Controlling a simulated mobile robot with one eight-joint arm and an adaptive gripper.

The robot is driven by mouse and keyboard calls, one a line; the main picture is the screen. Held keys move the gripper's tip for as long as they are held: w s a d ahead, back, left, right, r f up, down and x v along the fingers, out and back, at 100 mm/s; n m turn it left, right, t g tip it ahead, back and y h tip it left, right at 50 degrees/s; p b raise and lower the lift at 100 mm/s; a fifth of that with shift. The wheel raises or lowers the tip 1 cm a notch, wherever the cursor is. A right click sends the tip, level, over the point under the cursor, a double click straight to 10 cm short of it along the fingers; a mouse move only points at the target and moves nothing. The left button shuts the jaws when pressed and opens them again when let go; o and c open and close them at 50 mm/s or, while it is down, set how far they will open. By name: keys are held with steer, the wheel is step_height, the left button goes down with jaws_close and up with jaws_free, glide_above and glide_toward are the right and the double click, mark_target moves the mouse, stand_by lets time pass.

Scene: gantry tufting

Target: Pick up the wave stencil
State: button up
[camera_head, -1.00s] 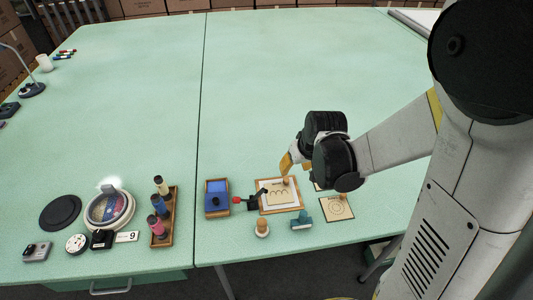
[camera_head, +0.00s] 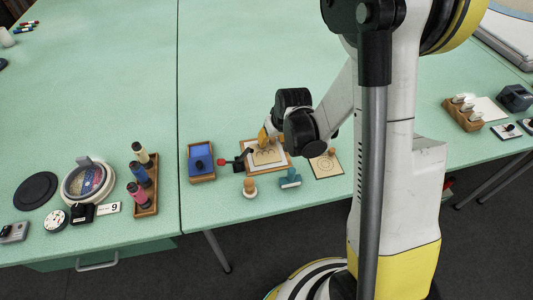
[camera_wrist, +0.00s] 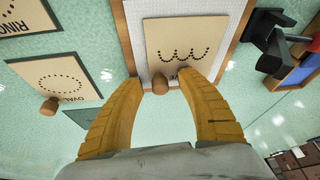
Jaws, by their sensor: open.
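The wave stencil (camera_wrist: 186,40) is a tan plate with a dotted wavy line and a wooden knob (camera_wrist: 160,84) near one edge. It lies on a white pad in a wood-framed tray (camera_wrist: 131,40). In the head view the wave stencil (camera_head: 268,156) is partly hidden by my gripper (camera_head: 264,138). In the wrist view my gripper (camera_wrist: 159,79) is open, its two yellow fingers on either side of the knob. The fingertips overlap the stencil's edge; I cannot tell whether they touch the knob.
An oval stencil (camera_wrist: 62,84) with a knob and a ring stencil (camera_wrist: 35,18) lie left in the wrist view. A black clamp (camera_wrist: 275,45) and blue-lined box (camera_wrist: 305,68) are close on the right. A teal-handled tool (camera_head: 290,180) and round-knobbed stamp (camera_head: 250,190) stand in front.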

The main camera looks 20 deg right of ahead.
jaws_close()
steer(key=shift+r, duration=0.1)
